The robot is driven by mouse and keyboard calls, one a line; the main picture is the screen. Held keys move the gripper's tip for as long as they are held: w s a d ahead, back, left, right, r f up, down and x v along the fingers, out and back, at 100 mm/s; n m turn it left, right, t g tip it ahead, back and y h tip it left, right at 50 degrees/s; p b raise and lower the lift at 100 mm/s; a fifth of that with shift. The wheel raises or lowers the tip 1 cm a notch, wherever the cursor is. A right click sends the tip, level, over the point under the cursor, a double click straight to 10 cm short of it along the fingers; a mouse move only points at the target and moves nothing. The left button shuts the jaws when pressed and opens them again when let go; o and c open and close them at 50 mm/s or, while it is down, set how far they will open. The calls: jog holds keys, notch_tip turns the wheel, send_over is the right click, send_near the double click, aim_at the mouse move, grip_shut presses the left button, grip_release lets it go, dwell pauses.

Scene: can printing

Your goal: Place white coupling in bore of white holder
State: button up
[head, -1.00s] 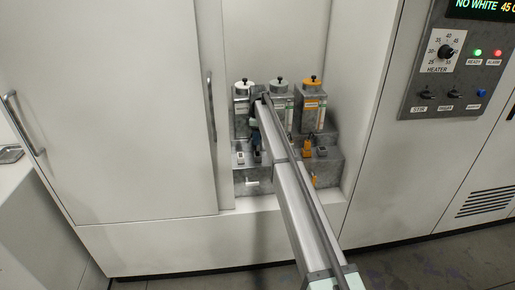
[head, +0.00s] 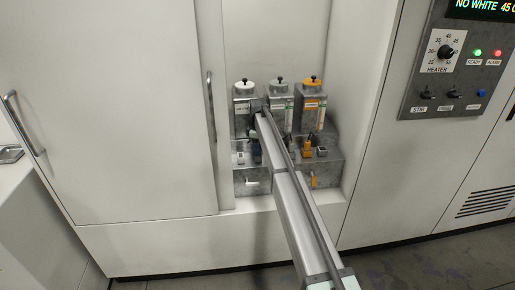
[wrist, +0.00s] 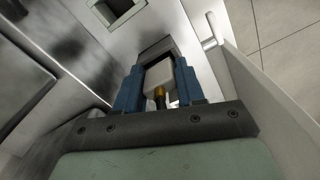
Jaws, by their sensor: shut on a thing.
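My gripper (wrist: 158,90) is shut on a pale, white-looking coupling (wrist: 157,74) with a brass tip, held between its blue fingers. In the head view my gripper (head: 256,146) is small and partly hidden by my arm, in front of the white-capped tank, and the coupling cannot be made out. A square opening in a metal block (wrist: 118,8) shows at the top of the wrist view, apart from the coupling. A small light square fitting (head: 240,158) on the stepped block, left of my gripper, may be the white holder; its bore is too small to tell.
A white-capped tank (head: 244,88), a grey-capped tank (head: 279,89) and an orange-capped tank (head: 312,87) stand in the niche. An orange coupling (head: 307,144) stands on the stepped block (head: 278,185). A white handle (head: 252,182) projects in front. Cabinet walls bound both sides.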

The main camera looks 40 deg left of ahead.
jog(key=o, duration=1.1)
jog(key=shift+r, duration=0.15)
notch_tip(320, 180, up, 12)
dwell(0.3)
